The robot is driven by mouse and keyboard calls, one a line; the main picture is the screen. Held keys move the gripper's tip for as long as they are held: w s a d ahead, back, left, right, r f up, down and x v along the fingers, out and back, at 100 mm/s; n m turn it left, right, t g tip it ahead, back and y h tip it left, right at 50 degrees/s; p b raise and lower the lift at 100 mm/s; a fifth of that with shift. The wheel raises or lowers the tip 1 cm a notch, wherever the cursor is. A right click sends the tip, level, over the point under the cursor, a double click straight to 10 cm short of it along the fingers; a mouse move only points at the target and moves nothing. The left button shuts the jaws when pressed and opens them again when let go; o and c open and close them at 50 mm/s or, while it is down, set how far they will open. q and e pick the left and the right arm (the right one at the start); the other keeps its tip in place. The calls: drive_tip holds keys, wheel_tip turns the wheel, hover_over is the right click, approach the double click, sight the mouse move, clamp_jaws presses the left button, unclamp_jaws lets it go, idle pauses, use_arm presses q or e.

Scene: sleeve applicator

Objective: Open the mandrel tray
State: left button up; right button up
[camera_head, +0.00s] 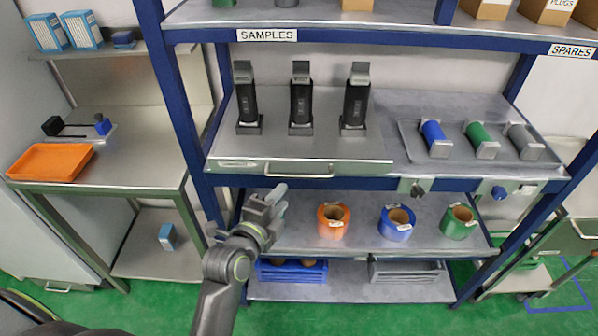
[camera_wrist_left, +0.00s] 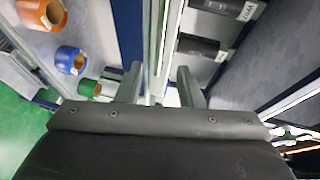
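The mandrel tray (camera_head: 240,171) is a flat grey metal tray on the middle shelf, with its front edge facing me and a bar handle (camera_head: 298,175) along that edge. Three black upright sleeve-like pieces on dark stands are on it. My left gripper (camera_head: 279,193) is just below and in front of the handle, near its left end. In the left wrist view the two fingers (camera_wrist_left: 161,88) are apart, with metal edges showing in the gap. Whether a finger touches the handle cannot be told. My right gripper does not show.
A second tray (camera_head: 408,150) right of it holds blue, green and grey rollers. Orange, blue and green rolls stand on the shelf below (camera_head: 290,235). Blue posts (camera_head: 172,90) frame the rack. A side table (camera_head: 140,165) with an orange tray (camera_head: 50,162) stands left.

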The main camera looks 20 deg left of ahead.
sight(297, 178)
use_arm(q)
drive_tip(key=p+x, duration=0.2)
drive_tip(key=x, duration=0.7)
drive_tip(key=shift+p+x, duration=0.3)
drive_tip(key=shift+x, duration=0.55)
clamp_jaws()
